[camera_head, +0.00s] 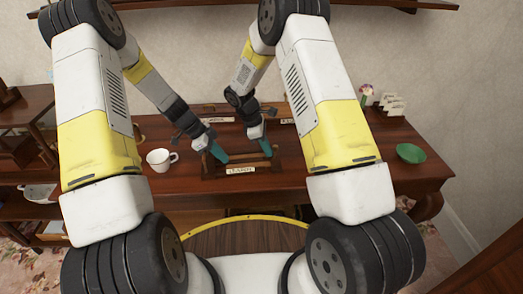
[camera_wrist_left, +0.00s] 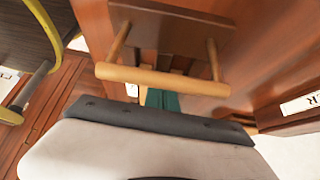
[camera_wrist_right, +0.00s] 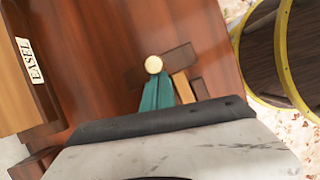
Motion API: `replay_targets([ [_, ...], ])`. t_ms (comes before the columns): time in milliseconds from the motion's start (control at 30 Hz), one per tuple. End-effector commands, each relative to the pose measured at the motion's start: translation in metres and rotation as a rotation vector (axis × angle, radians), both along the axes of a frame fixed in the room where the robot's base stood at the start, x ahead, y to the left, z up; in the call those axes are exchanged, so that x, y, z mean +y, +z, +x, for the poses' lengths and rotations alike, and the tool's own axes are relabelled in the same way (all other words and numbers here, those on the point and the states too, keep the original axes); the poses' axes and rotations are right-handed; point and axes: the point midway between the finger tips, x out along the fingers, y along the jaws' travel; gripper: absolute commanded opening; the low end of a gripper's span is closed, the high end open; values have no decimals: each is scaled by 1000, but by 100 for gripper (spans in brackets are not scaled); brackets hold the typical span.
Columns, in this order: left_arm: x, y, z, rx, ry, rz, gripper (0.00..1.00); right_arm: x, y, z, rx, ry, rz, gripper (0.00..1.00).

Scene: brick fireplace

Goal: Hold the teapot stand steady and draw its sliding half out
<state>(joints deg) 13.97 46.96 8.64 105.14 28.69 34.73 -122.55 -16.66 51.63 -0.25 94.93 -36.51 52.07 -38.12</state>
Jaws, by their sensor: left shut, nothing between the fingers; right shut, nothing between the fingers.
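The wooden teapot stand (camera_head: 263,164) sits on the dark red-brown table, between my two grippers. In the left wrist view a pale round bar (camera_wrist_left: 165,79) is joined by two dowels to a dark wood block (camera_wrist_left: 172,27). My left gripper (camera_head: 217,153) is shut and empty at the stand's left; its teal fingertips (camera_wrist_left: 161,97) show just past the bar. My right gripper (camera_head: 267,148) is shut and empty at the stand's right side. In the right wrist view its teal fingers (camera_wrist_right: 158,92) are close to a pale round dowel end (camera_wrist_right: 154,64). Contact cannot be told.
A white cup (camera_head: 161,159) stands left of the stand. A green bowl (camera_head: 410,153) and a white card rack (camera_head: 391,103) are at the right. A white label (camera_head: 240,170) is at the table front. A shelf hangs above. Table between stand and bowl is partly hidden by my arm.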

Motion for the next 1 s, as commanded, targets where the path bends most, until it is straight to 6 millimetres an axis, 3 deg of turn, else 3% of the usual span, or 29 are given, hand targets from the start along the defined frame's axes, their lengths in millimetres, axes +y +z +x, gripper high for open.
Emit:
replay_targets([
  [33, 3, -5, -3, 7, 0, 5, 0, -19, 0, 1, 0, -9, -5, 0],
  [200, 3, -5, -3, 7, 0, 5, 0, -62, 0, 3, 1, -9, -6, 0],
  [400, 3, -5, -3, 8, 1, 5, 0, -85, 0, 5, 1, -4, -6, 0],
  [800, 3, -5, -3, 9, 1, 6, 0, -85, 0, 5, 2, -4, -6, 0],
  [1000, 3, -5, -3, 9, 1, 6, 0, -60, 0, 8, 1, 1, -5, 0],
])
